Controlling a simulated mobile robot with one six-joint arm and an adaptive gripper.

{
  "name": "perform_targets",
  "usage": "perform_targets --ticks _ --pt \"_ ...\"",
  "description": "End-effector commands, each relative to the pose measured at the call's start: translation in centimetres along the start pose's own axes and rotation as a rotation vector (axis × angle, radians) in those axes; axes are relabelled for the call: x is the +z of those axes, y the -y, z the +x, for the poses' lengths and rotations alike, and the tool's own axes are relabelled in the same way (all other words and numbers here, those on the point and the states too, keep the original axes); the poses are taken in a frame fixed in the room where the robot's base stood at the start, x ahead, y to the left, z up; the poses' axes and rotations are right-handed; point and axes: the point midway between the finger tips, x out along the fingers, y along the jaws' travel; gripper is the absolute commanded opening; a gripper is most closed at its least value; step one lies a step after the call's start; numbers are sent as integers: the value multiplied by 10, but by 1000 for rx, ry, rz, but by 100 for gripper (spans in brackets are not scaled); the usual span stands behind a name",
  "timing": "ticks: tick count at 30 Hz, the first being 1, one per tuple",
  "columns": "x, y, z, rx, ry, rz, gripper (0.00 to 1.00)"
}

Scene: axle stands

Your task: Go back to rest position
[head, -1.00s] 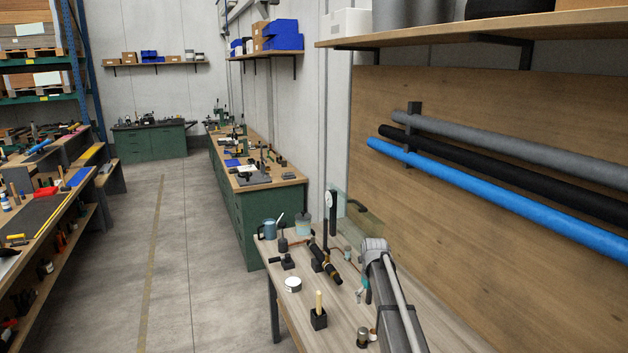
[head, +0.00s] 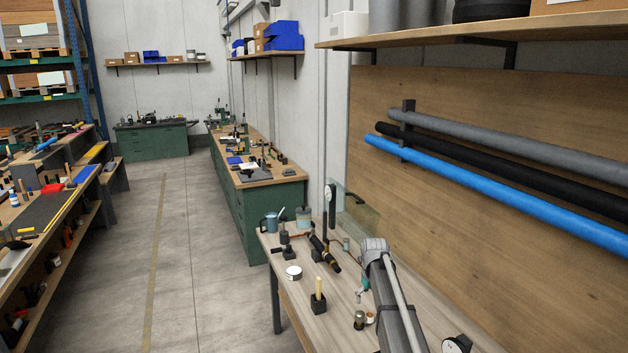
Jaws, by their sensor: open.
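My arm (head: 393,300) rises from the bottom edge of the head view, over the right part of the wooden workbench (head: 290,313). Its grey rounded joint (head: 375,246) is the highest part of it that shows. My gripper cannot be made out; its jaws are either hidden behind the arm or outside the picture. No held object can be seen.
Blue, black and grey tubes hang on the right wall panel (head: 480,110). The left aisle floor (head: 170,260) is clear.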

Motion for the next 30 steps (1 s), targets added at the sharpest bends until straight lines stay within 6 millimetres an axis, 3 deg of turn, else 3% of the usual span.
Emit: perform_targets --ticks 17,23,30 --pt "-24 -8 0 -3 6 -244 100" --pt "-41 -14 0 -6 10 -422 100" --pt "-71 -24 0 -13 15 -748 100"
